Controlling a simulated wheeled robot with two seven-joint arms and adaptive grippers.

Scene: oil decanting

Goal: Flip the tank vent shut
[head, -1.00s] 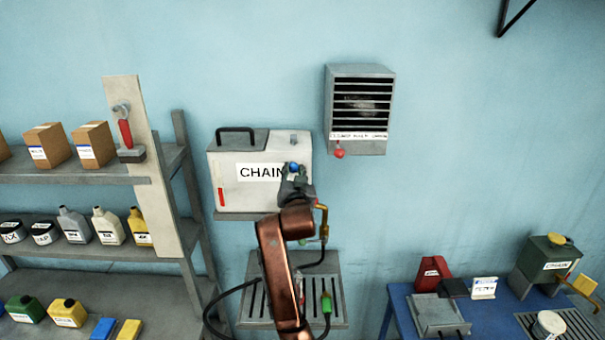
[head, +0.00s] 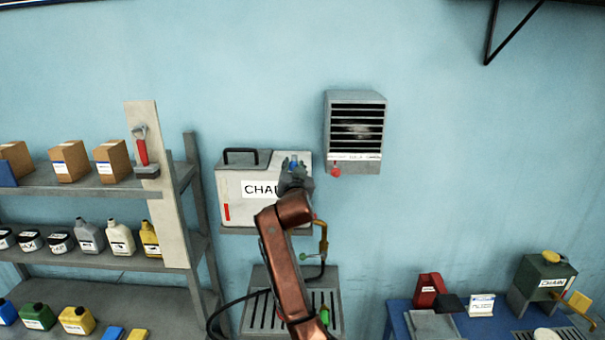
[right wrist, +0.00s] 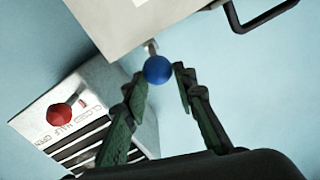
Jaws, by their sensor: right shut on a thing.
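The white tank (head: 235,195) marked "CHAIN" stands on a wall shelf, with a dark handle on its top. The vent's blue ball knob (right wrist: 158,69) sits on a short metal stem at the tank's edge in the right wrist view. It also shows in the head view (head: 294,160) near the tank's upper right. My right gripper (right wrist: 161,80) has a finger on each side of the knob and is shut on it. In the head view the gripper (head: 295,174) covers part of the tank's label and right front. My left gripper is out of view.
A grey louvred wall box (head: 355,130) with a red knob (head: 335,170) is close right of the tank. A brass tap (head: 322,238) hangs below it, above a slatted tray (head: 262,310). Shelves stand left, a blue bench right.

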